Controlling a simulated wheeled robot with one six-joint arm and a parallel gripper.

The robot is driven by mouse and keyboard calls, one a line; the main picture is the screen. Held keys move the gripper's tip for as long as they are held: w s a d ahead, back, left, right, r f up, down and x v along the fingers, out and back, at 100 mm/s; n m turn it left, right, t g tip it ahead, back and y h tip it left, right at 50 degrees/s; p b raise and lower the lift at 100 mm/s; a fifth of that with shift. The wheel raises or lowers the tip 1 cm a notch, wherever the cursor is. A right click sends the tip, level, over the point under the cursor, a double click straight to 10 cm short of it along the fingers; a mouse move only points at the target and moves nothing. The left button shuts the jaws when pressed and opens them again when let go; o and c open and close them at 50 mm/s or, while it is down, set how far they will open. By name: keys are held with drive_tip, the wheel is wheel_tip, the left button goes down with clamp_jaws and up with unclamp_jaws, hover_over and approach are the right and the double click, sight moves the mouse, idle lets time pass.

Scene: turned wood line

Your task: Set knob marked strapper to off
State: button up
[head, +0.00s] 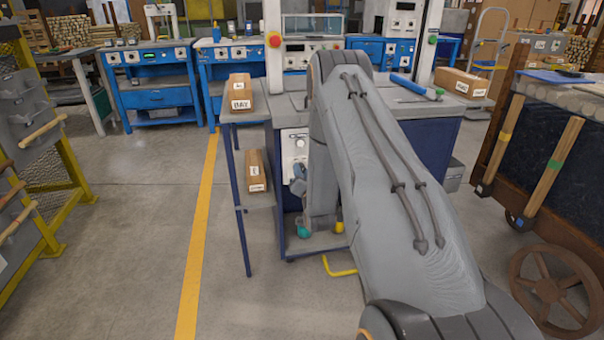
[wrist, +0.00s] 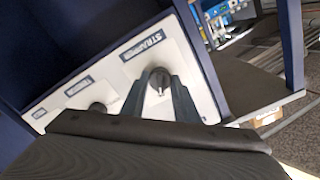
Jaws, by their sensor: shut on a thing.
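The strapper knob (wrist: 160,78) is a dark round knob with a light pointer, on a white panel (wrist: 199,86) in the wrist view. A STRAPPER label (wrist: 142,45) sits beside it. My gripper (wrist: 162,88) has its two dark fingers on either side of the knob, shut on it. Any off mark is too small to read or hidden. In the head view the white panel (head: 293,147) shows on the front of the machine, partly behind my arm, and the knob cannot be made out there.
A second knob (wrist: 97,107) with its own label is to the left on the same panel. A cart with a wheel (head: 553,288) stands at the right. The floor (head: 140,230) at the left is clear.

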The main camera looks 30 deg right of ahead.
drive_tip(key=n+p, duration=0.1)
drive_tip(key=n, duration=0.9)
drive_tip(key=shift+n+p, duration=0.3)
drive_tip(key=shift+n, duration=0.1)
idle(0.4)
drive_tip(key=o, duration=1.1)
drive_tip(key=shift+c, duration=0.2)
drive_tip(key=v, duration=0.7)
drive_tip(key=shift+s+p, duration=0.3)
drive_tip(key=shift+s, duration=0.1)
drive_tip(key=shift+a, duration=0.15)
